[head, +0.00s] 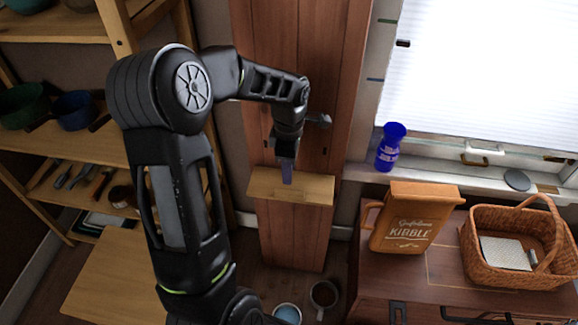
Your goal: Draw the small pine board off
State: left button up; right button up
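The small pine board (315,190) is a pale, flat rectangle lying across the front of a tall reddish-brown wooden panel, above its lower part (293,238). My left gripper (287,174) points down over the middle of the board, and its greyish-purple fingertips overlap the board in the picture. I see the fingers nearly edge-on, so I cannot tell whether they are open or shut, or whether they touch the board. No other gripper shows; my right one is out of view.
An orange kibble box (412,218) and a wicker basket (520,243) stand on a brown cabinet at right. A blue bottle (390,146) stands by the window. Wooden shelves with bowls (75,110) fill the left. A bowl (287,313) and a mug (323,294) sit low in front.

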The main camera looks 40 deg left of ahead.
aim_at(289, 192)
pick_arm(q)
notch_tip(289, 192, down, 7)
jog(key=b, duration=0.4)
jog(key=shift+r, duration=0.1)
jog(key=shift+f+b, duration=1.05)
jog(key=shift+b, duration=0.05)
jog(key=shift+c, duration=0.4)
grip_shut()
dwell(0.4)
